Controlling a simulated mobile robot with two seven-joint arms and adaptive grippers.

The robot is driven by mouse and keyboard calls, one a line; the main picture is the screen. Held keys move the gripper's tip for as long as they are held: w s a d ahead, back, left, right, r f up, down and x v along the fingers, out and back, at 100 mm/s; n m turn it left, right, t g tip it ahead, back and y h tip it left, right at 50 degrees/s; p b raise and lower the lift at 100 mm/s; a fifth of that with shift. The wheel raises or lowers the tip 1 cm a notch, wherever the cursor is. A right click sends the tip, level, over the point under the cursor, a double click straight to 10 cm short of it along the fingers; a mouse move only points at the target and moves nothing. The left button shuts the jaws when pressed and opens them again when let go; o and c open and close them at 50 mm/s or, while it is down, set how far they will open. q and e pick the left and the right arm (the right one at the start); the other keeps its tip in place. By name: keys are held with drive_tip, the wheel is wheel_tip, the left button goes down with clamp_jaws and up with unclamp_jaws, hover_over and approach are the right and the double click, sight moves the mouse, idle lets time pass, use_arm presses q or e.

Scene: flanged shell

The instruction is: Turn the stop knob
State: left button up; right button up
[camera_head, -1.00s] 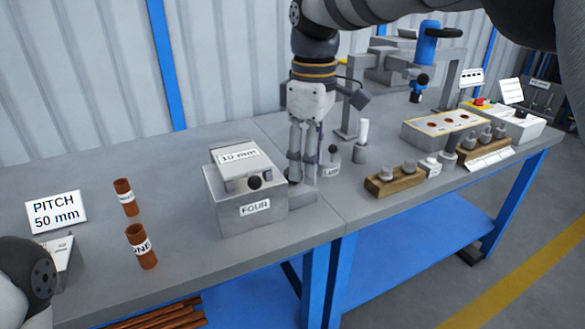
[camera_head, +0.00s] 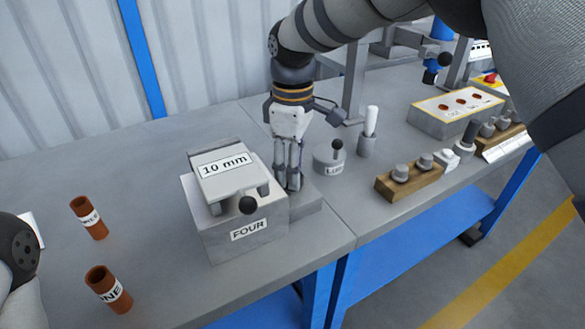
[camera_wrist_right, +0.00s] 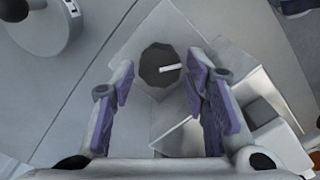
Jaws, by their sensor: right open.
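A dark, faceted knob (camera_wrist_right: 160,66) with a white line across its top stands on a grey base, seen from above in the right wrist view. My right gripper (camera_wrist_right: 160,74) is open, with one purple-padded finger on each side of the knob; I cannot tell whether either touches it. In the head view my right gripper (camera_head: 287,184) points down onto the low grey base (camera_head: 306,203), just right of the block labelled FOUR (camera_head: 222,233). There the fingers hide the knob. My left gripper is out of view; only part of my left arm shows at the lower left.
The block carries a plate marked 10 mm (camera_head: 222,181) and a black ball knob (camera_head: 248,205). A round grey base with a black-tipped lever (camera_head: 328,160) stands to the right. A wooden holder (camera_head: 410,184) is farther right. Brown tubes (camera_head: 90,217) stand at left.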

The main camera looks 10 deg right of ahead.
drive_tip(key=shift+f, duration=0.6)
drive_tip(key=c, duration=0.9)
drive_tip(key=shift+o, duration=0.2)
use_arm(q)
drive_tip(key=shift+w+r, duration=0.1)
use_arm(e)
drive_tip(key=shift+m, duration=0.3)
drive_tip(key=shift+r+m, duration=0.1)
drive_tip(key=shift+m, duration=0.5)
drive_tip(key=m, duration=0.2)
drive_tip(key=shift+m+p, duration=0.3)
drive_tip(key=shift+p, duration=0.1)
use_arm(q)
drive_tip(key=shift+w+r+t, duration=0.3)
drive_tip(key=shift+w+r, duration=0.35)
use_arm(e)
drive_tip(key=m, duration=0.5)
drive_tip(key=shift+m, duration=0.5)
